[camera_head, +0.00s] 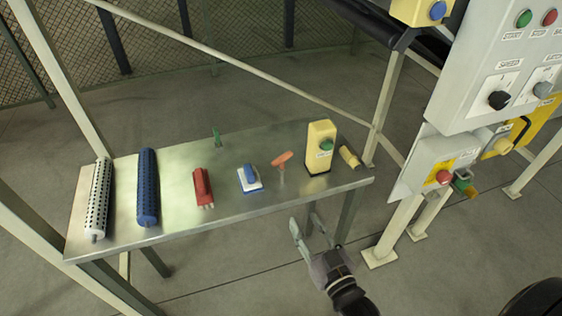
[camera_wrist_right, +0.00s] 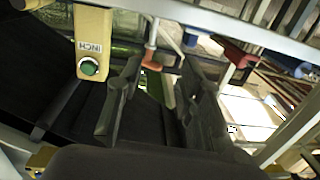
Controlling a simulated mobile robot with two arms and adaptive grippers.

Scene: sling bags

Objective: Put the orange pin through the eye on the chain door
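The orange pin (camera_head: 282,160) has a T-shaped handle and lies on the metal table (camera_head: 215,222), right of the middle. An orange piece, seemingly its handle, shows in the right wrist view (camera_wrist_right: 153,66), beyond the gap between my fingers. My right gripper (camera_head: 310,232) is open and empty, in front of the table's near edge and apart from the pin. Its two dark fingers stand wide apart in the wrist view (camera_wrist_right: 160,95). My left gripper is not in view. I cannot make out a chain door or its eye for certain.
A blue-white block (camera_head: 250,180), red part (camera_head: 203,188), blue roller (camera_head: 147,190) and white roller (camera_head: 100,200) lie left. A control panel (camera_head: 490,70) stands right.

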